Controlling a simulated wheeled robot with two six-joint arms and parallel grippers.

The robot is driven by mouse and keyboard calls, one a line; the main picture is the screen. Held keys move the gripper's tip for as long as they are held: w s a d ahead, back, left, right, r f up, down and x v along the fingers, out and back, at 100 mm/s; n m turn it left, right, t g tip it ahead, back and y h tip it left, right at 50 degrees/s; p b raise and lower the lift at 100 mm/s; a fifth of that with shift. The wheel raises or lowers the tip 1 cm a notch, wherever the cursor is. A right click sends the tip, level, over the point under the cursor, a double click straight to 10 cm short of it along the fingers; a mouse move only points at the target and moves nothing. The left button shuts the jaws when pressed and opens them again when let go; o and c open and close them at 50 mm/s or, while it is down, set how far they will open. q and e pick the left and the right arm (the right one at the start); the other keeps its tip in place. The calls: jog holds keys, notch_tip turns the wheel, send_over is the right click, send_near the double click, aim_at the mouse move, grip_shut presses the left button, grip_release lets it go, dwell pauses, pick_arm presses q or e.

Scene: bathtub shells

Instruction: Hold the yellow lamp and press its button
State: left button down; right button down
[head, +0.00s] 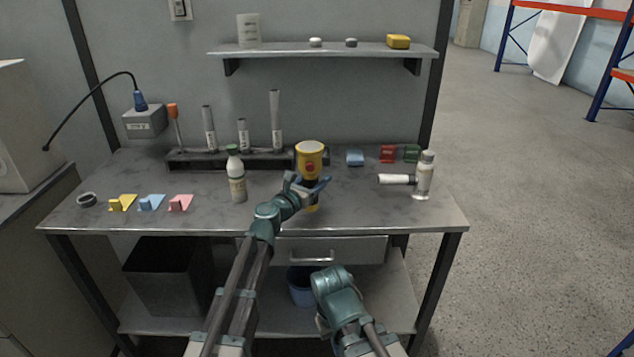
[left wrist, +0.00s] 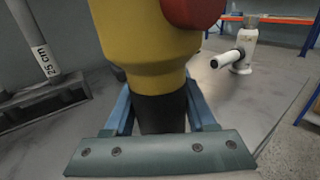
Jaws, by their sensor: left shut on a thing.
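The yellow lamp (head: 309,150) is upright at the middle of the workbench, with a red round button (head: 310,168) on the side facing me and a dark neck below. My left gripper (head: 308,187) is shut on the lamp's dark neck. In the left wrist view the yellow body (left wrist: 145,40) fills the top and the red button (left wrist: 193,10) is cut off by the top edge. The left gripper's blue fingers (left wrist: 160,112) lie on both sides of the neck. My right arm shows low in the head view, but its fingers do not show.
On the workbench (head: 270,215), a bottle (head: 236,178) stands left of the lamp and a white-grey jointed device (head: 424,175) stands right. A rack (head: 230,160) with upright tubes is behind. Small coloured pieces lie left. A wall shelf (head: 330,51) is above.

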pick_arm(q)
jog(key=shift+w+d+f+b, duration=0.1)
jog(key=shift+w+f+b, duration=0.3)
jog(key=shift+w, duration=1.05)
jog(key=shift+w+a+f+b, duration=0.1)
jog(key=shift+w+f+b, duration=0.3)
jog(key=shift+w, duration=1)
jog(key=shift+w+d+f+b, duration=0.1)
jog(key=shift+w+f+b, duration=0.25)
jog(key=shift+w, duration=1.1)
jog(key=shift+f, duration=0.3)
dwell(3.4)
